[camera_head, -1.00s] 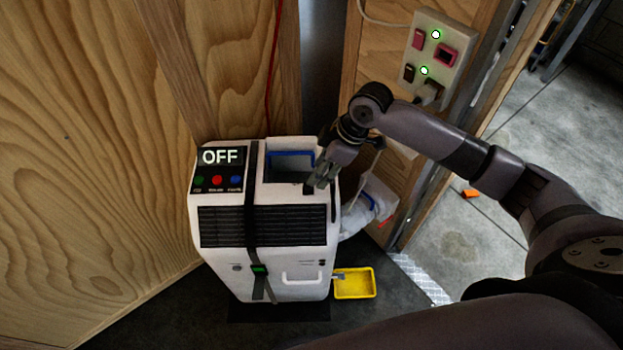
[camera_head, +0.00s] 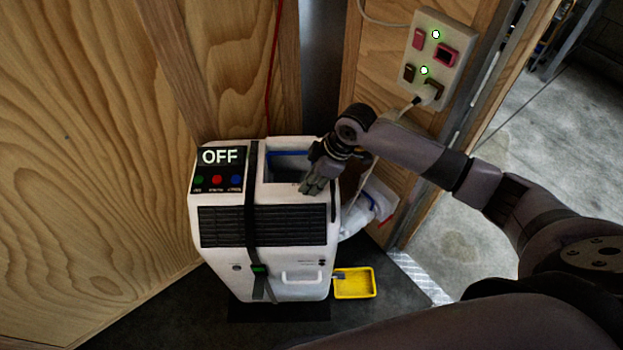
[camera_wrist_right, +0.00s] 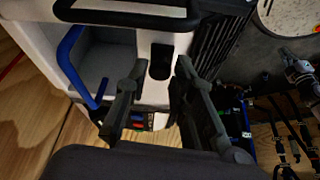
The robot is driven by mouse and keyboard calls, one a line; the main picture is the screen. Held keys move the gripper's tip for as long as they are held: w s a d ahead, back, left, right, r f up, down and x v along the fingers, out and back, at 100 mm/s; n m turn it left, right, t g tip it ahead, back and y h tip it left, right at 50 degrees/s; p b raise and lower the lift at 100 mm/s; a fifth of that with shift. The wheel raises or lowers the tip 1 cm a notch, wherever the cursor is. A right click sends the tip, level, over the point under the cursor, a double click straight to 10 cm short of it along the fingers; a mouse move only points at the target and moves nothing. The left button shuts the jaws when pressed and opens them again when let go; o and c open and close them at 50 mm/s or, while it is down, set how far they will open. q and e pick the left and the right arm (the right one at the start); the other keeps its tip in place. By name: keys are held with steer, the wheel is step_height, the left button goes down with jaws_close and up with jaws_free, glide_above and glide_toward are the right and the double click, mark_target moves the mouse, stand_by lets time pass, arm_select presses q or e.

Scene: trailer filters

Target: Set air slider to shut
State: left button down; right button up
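The white air machine (camera_head: 290,262) stands upright in the corner, with an OFF display (camera_head: 220,156) at its top left. My right gripper (camera_head: 311,187) is above the right part of its top, by the front edge of the open bin (camera_head: 288,165). In the right wrist view my right gripper (camera_wrist_right: 160,64) is open, its fingers apart on either side of a small rounded dark piece (camera_wrist_right: 160,52) on the white top. This piece may be the air slider; its markings and setting cannot be read. It is hidden in the head view. My left gripper is not in view.
A black strap (camera_head: 250,215) crosses the machine. A blue bin handle (camera_wrist_right: 72,62) and a black bar handle (camera_wrist_right: 130,14) are near the fingers. A yellow tray (camera_head: 354,283) is at the lower right. A switch panel (camera_head: 438,57) hangs on the wooden wall behind.

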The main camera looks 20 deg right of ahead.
jaws_close()
stand_by(0.4)
steer(key=shift+w+a+r, duration=0.15)
steer(key=shift+a, duration=0.25)
steer(key=p, duration=0.2)
glide_above(278, 192)
steer(key=s+d, duration=0.1)
steer(key=d, duration=0.1)
steer(key=shift+o, duration=1.9)
jaws_free()
steer(key=shift+w+a, duration=0.1)
steer(key=shift+o, duration=0.5)
